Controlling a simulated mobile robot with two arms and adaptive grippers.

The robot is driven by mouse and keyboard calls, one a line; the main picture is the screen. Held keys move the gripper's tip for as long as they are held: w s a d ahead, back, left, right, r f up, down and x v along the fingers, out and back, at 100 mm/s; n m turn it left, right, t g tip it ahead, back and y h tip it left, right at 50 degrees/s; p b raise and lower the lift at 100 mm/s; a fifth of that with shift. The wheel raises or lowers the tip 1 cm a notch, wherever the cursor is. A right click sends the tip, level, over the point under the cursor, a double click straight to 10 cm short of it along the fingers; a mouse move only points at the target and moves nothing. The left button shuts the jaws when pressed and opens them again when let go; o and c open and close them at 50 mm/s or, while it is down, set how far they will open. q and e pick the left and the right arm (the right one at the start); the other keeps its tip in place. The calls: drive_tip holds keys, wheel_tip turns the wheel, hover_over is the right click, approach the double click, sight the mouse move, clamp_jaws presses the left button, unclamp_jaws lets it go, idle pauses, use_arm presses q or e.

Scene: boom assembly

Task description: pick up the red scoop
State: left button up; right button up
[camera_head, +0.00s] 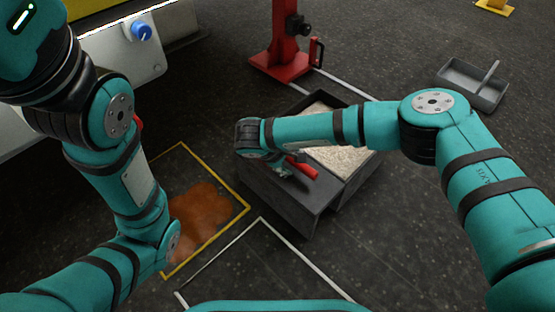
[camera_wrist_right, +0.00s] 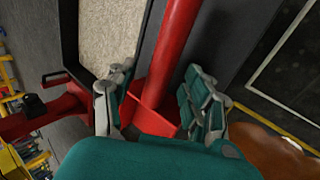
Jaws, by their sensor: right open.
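The red scoop (camera_head: 302,168) lies on the dark lid of a grey bin (camera_head: 293,199), partly hidden by my right arm. In the right wrist view its long red handle (camera_wrist_right: 178,40) runs up the picture and its wider red end (camera_wrist_right: 155,120) sits close to my palm. My right gripper (camera_head: 282,170) is at the scoop. In the wrist view its fingers (camera_wrist_right: 158,85) are open, one on each side of the scoop, with a gap visible on the right side. My left gripper is not in view; only the left arm shows.
Pale granules (camera_head: 342,150) fill the bin's open part. An orange spill (camera_head: 200,215) lies inside a yellow floor outline. A red stand (camera_head: 284,45) is behind the bin. A grey tray (camera_head: 474,84) is at the far right.

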drive_tip(key=shift+w+d+f, duration=0.15)
drive_tip(key=shift+f, duration=0.15)
drive_tip(key=shift+r, duration=0.15)
clamp_jaws()
drive_tip(key=shift+r, duration=0.1)
